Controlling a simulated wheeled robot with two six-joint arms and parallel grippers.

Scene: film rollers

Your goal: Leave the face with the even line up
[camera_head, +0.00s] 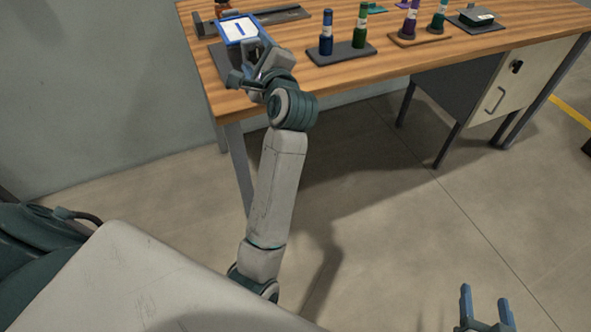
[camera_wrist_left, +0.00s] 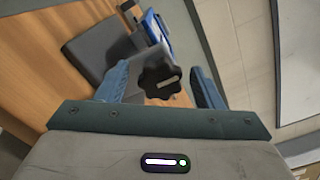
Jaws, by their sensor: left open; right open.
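A blue-framed block (camera_head: 238,29) stands at the left end of the table. Its white face looks up and carries one short dark line; whether that line is even is too small to tell. In the left wrist view its blue edge (camera_wrist_left: 158,32) shows beside a dark grey stand (camera_wrist_left: 100,48). A black lobed knob (camera_wrist_left: 160,80) with a pale bar sits between the fingers of my left gripper (camera_wrist_left: 159,72), with gaps at both sides. My left gripper is open, close in front of the block in the head view. My right gripper (camera_head: 487,290) is open and empty, low at the right, away from the table.
A dark tray (camera_head: 340,55) holds a blue bottle (camera_head: 326,38) and a green bottle (camera_head: 360,28). A brown tray (camera_head: 420,39) holds purple and teal bottles. A labelled box (camera_head: 476,17) lies on a dark mat. A dark bar (camera_head: 280,16) lies behind the block. Bare wood separates these.

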